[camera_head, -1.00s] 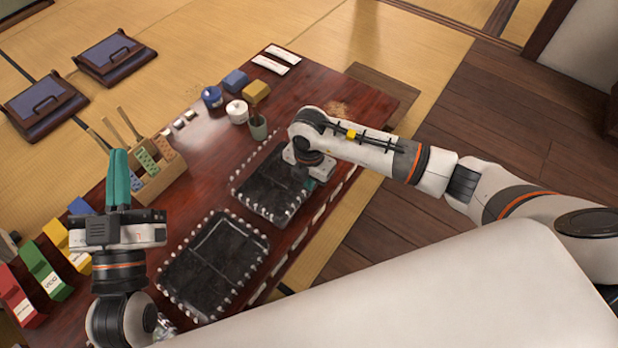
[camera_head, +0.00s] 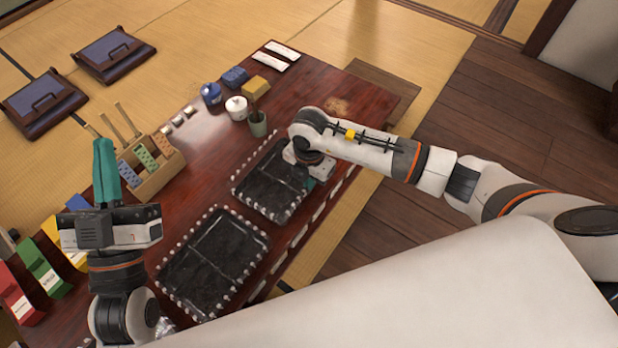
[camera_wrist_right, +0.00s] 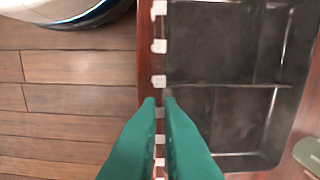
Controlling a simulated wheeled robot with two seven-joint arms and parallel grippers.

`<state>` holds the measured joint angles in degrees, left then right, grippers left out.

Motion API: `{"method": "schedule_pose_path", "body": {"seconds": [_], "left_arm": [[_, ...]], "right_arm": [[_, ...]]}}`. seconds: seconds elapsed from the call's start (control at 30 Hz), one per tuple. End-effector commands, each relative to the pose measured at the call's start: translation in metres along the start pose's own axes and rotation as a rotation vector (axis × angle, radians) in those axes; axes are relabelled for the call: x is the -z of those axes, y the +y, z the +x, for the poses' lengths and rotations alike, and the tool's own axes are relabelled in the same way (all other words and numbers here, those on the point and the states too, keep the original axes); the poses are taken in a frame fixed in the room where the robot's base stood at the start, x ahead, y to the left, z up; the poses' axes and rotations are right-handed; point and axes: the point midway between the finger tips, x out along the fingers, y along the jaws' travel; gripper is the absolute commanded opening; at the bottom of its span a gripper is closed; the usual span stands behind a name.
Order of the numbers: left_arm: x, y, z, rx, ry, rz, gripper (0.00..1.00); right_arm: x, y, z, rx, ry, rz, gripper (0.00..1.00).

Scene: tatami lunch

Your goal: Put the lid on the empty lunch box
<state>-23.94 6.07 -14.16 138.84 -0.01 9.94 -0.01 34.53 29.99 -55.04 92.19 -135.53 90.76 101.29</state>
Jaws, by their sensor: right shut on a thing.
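Two black, divided lunch boxes lie on the table with small white pieces along their edges: a nearer box (camera_head: 213,265) and a farther box (camera_head: 262,190). Both look empty. My right gripper (camera_wrist_right: 161,101) is shut at the left wall of a black box (camera_wrist_right: 215,60) in the right wrist view, which shows its bare compartments. In the head view my right gripper (camera_head: 308,182) is at the farther box's right side, its fingers mostly hidden. My left gripper (camera_head: 105,172) is raised left of the nearer box, fingers pointing up. I cannot make out a separate lid.
The dark red table (camera_head: 195,165) carries a wooden caddy (camera_head: 155,175), a blue jar (camera_head: 211,94), a white pot (camera_head: 237,109) and a green cup (camera_head: 257,124). Bare tabletop lies between the caddy and boxes.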

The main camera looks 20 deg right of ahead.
Motion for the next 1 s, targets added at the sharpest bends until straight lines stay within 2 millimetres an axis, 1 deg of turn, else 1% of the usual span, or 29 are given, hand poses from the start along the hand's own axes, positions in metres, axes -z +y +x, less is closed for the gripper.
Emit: {"method": "schedule_pose_path", "body": {"seconds": [0.27,0.67,1.0], "left_arm": [[0.0004,0.0,0.0001,0.0,0.003,0.0,0.0],[0.0067,0.0005,0.0002,-0.001,0.042,0.001,0.0],[0.0065,0.0008,0.0,-0.002,0.042,0.001,0.0]], "right_arm": [[0.0,-0.0001,0.0002,0.0,0.0,0.0,0.0],[0.0,-0.0002,0.0034,0.001,0.0,0.0,0.0],[0.0001,-0.0001,0.0035,0.0,0.0,0.0,0.0]]}}
